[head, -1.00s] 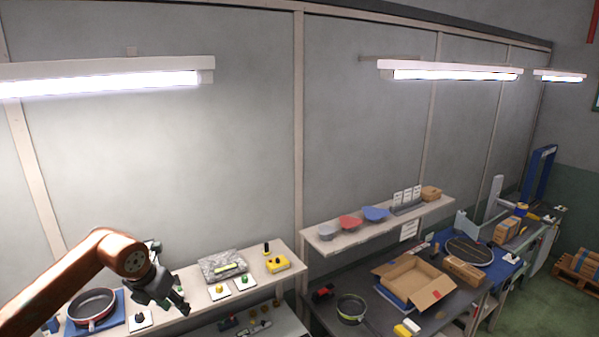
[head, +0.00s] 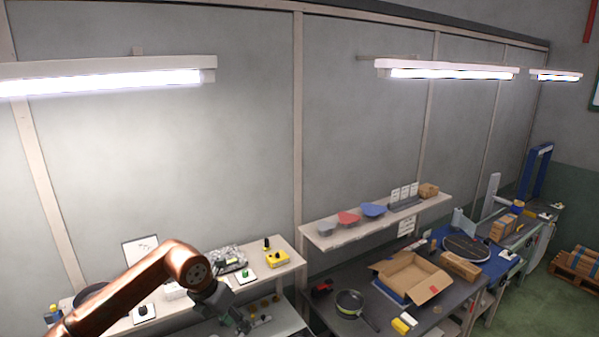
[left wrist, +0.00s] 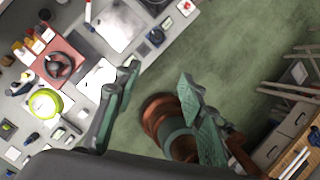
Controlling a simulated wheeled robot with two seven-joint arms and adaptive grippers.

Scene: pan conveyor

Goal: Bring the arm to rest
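My left arm comes in from the left in the head view, bent at its copper elbow. Its dark gripper (head: 238,318) hangs downward in front of the lower shelf of the left bench. In the left wrist view, the left gripper (left wrist: 160,95) has its two green-grey fingers spread well apart. Between them I see green floor and a copper-coloured arm part of mine, with nothing held. My right gripper does not show in the head view.
The bench (head: 285,262) holds a yellow box (head: 278,259) and small controls. To the right, a dark table carries a pan (head: 350,304) and an open cardboard box (head: 412,277). A shelf (head: 330,238) with coloured bowls hangs above it.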

